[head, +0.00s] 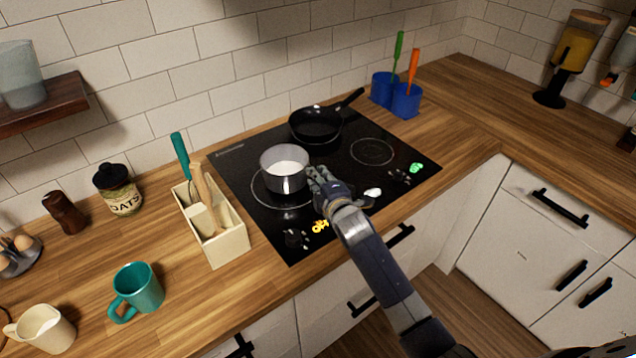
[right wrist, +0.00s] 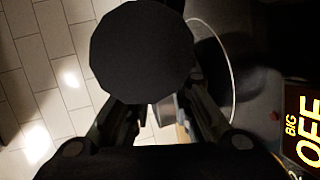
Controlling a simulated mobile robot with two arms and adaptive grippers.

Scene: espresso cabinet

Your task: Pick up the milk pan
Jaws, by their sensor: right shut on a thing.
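The milk pan (head: 285,172), small and grey with white contents, is upright over the left front burner ring in the head view. Whether its base touches the glass is hard to tell. My right gripper (head: 318,181) is at the pan's right side, shut on the pan; its fingers hide the handle. In the right wrist view, the fingers (right wrist: 168,118) show below a dark round shape that I cannot identify for sure. My left gripper is not in view.
A black frying pan (head: 316,124) stands behind on the black hob (head: 400,150). A utensil box (head: 228,243) is at the left of the hob. Blue pots (head: 406,101) with utensils stand at the back right. A teal mug (head: 140,288) is at the front left.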

